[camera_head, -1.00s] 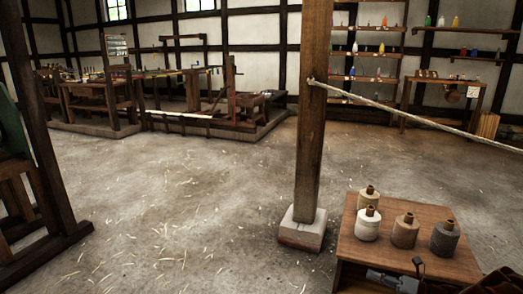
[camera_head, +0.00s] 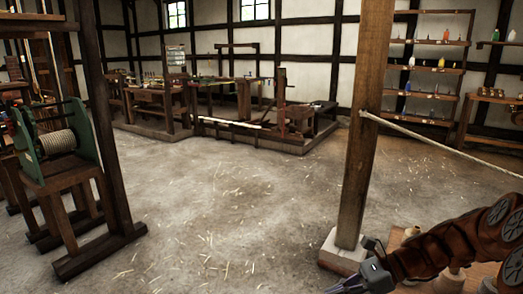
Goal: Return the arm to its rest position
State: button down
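My arm (camera_head: 455,245), reddish brown with dark round joints, reaches in from the lower right corner. My gripper (camera_head: 350,285) is at the bottom edge, low in front of the wooden post's pale base. It is grey and dark and partly cut off by the frame. Its fingers are too small and cropped to tell open from shut, and I see nothing clearly held in it. The arm hides most of the small wooden table (camera_head: 398,238) and most of the spools on it.
A wooden post (camera_head: 362,130) on a pale block (camera_head: 343,254) stands close beside the gripper. A rope (camera_head: 440,144) runs from it to the right. A green-sided winding frame with a rope drum (camera_head: 58,142) stands at left. Open straw-strewn floor (camera_head: 220,210) lies between.

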jog(key=s+a+r+n+g+h+p, duration=0.1)
jog(key=s+a+r+n+h+p, duration=0.3)
jog(key=s, duration=0.3)
jog(key=s+a+r+n+g+h+p, duration=0.1)
jog(key=s+r+n+g+h+p, duration=0.1)
jog(key=s+r+n+p, duration=0.3)
jog(key=s+d+r+n+t+h+p, duration=0.1)
jog(key=s+d+r+n+h+p, duration=0.2)
jog(key=s, duration=0.4)
jog(key=s+d+r+n+t+h+p, duration=0.1)
jog(key=s+d+r+n+h+p, duration=0.2)
jog(key=s+r+n+p, duration=0.2)
jog(key=shift+s+r+n+h, duration=0.4)
jog(key=shift+s+r+n, duration=0.5)
jog(key=shift+s, duration=0.1)
jog(key=shift+d, duration=0.1)
